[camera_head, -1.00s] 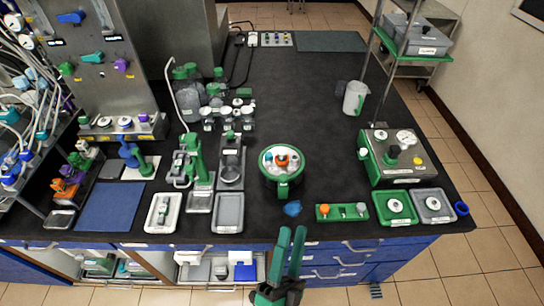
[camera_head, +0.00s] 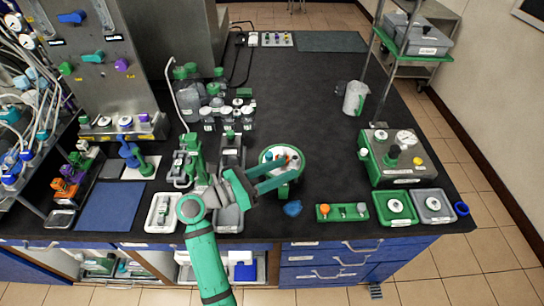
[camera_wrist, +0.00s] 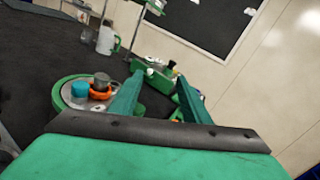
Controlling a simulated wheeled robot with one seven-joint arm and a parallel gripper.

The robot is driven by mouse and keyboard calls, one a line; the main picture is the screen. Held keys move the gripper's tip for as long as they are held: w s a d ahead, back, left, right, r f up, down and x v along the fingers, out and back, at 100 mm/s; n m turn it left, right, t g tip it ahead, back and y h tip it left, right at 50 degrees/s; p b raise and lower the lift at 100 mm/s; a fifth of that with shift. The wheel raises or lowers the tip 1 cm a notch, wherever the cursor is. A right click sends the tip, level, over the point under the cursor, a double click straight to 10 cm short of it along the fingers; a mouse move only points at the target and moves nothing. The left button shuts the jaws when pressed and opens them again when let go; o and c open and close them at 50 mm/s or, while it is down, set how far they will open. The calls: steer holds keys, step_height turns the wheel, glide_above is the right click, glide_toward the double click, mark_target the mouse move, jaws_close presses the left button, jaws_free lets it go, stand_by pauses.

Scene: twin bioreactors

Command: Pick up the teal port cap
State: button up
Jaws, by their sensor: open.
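The teal port cap (camera_wrist: 79,89) sits on the round green-rimmed vessel top in the wrist view, left of an orange ring and a grey knob. In the head view a small blue-teal cap (camera_head: 268,156) shows on the left of the same vessel top (camera_head: 270,150). My gripper (camera_head: 292,168) is open and empty, its green fingers reaching across the vessel top from the left and hiding part of it. In the wrist view the fingers (camera_wrist: 160,82) point past the vessel, with the cap to their left. I cannot tell the height gap.
A crumpled blue item (camera_head: 292,208) lies in front of the vessel. A green rack with round knobs (camera_head: 342,212), two trays (camera_head: 396,207) and a grey-green device (camera_head: 398,158) stand to the right. Clear bottles (camera_head: 228,118) stand behind left. The bench's back middle is clear.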

mark_target(268, 154)
steer(key=w+a+f+m+g+y, duration=0.1)
steer(key=w+a+y, duration=0.15)
steer(key=a, duration=0.35)
steer(key=w+a+m+y, duration=0.1)
steer(key=w+a+y, duration=0.15)
steer(key=a, duration=0.35)
steer(key=shift+x, duration=5.1)
steer(key=shift+w+a, duration=0.15)
steer(key=shift+w, duration=0.05)
jaws_close()
